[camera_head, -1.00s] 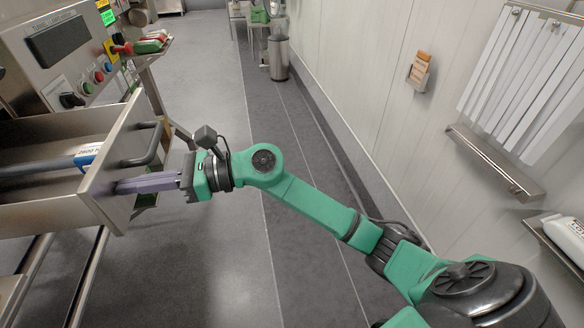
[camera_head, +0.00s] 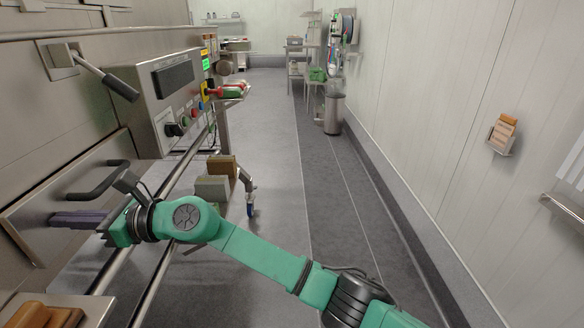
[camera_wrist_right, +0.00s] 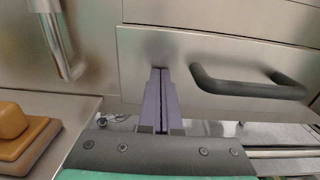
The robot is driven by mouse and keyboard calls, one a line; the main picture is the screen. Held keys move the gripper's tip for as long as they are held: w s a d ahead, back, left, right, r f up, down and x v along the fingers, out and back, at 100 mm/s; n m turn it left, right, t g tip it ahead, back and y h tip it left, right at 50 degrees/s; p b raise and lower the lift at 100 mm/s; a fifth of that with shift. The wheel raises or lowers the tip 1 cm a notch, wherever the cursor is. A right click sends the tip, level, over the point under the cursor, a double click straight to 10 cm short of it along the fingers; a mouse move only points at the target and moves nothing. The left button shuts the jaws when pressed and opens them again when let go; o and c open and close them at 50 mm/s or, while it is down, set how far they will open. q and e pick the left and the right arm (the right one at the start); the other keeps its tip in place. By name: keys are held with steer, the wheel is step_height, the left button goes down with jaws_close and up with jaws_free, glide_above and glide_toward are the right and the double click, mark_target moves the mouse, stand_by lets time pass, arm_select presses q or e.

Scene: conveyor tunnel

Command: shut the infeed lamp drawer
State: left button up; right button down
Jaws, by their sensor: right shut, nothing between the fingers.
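The infeed lamp drawer shows in the head view as a metal front (camera_head: 35,222) with a black bar handle (camera_head: 98,183) at the left. Its inside is not visible. In the wrist view the drawer front (camera_wrist_right: 215,60) looks about level with the panel around it; I cannot tell whether a small gap is left. My right gripper (camera_head: 55,219) is shut and empty. Its purple fingers (camera_wrist_right: 158,75) point at the drawer front beside the handle (camera_wrist_right: 245,85), with the tips at or very near the metal. My left gripper is not in view.
A control box (camera_head: 170,92) with knobs and a lever (camera_head: 105,78) sit above the drawer. Metal rails (camera_head: 150,270) run below it. An orange-brown block (camera_head: 42,314) rests at the lower left. Boxes (camera_head: 213,187) stand beyond my wrist. The aisle floor (camera_head: 270,120) is open.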

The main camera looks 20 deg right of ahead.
steer(key=shift+a+r, duration=0.2)
steer(key=shift+r, duration=0.05)
steer(key=shift+r, duration=0.2)
stand_by(0.4)
